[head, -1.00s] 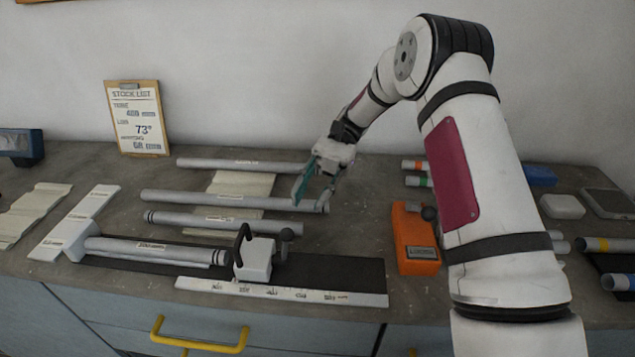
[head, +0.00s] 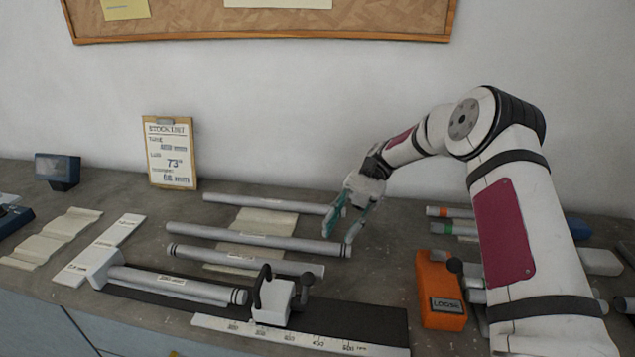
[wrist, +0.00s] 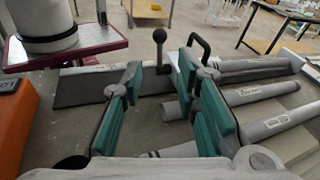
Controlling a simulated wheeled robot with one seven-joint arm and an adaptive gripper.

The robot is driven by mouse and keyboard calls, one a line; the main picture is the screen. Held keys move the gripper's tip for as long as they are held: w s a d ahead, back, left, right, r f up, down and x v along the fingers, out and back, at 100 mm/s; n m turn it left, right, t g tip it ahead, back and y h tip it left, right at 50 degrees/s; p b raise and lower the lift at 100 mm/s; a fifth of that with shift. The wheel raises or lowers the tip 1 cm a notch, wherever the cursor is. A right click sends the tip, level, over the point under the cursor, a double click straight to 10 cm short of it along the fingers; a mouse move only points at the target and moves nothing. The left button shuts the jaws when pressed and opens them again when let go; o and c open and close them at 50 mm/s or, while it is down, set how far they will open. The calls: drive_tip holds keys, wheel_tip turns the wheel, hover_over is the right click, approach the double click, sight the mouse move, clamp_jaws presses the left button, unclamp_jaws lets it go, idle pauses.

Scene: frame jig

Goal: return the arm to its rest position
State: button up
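My gripper (head: 345,222) hangs over the bench near the right ends of the loose grey tubes. Its teal-padded fingers also show in the wrist view (wrist: 160,125), spread apart with nothing held between them. My arm reaches in from the right of the head view, bent at the elbow. Below the fingers, the right end of one grey tube (head: 258,239) comes close to the gripper; I cannot tell whether they touch.
A jig with a black lever and a white clamp block (head: 273,303) holds a tube (head: 165,283) at the front. An orange box (head: 440,292) stands just left of my arm. A clipboard (head: 170,155) leans on the wall. The space above the bench is open.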

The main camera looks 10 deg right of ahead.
drive_tip(key=s+d+r+n+t+h, duration=0.2)
drive_tip(key=s+r+t+h, duration=0.3)
drive_tip(key=s, duration=0.4)
drive_tip(key=s+d+r+n+t+h, duration=0.1)
drive_tip(key=s+r+n+t+h, duration=0.15)
drive_tip(key=s+r+t, duration=0.55)
drive_tip(key=s+d+f+n+t+h+p, duration=0.1)
drive_tip(key=s+d+t, duration=0.3)
drive_tip(key=s, duration=0.5)
drive_tip(key=shift+d+f+h, duration=0.15)
drive_tip(key=shift+f+h, duration=0.05)
drive_tip(key=shift+h, duration=0.35)
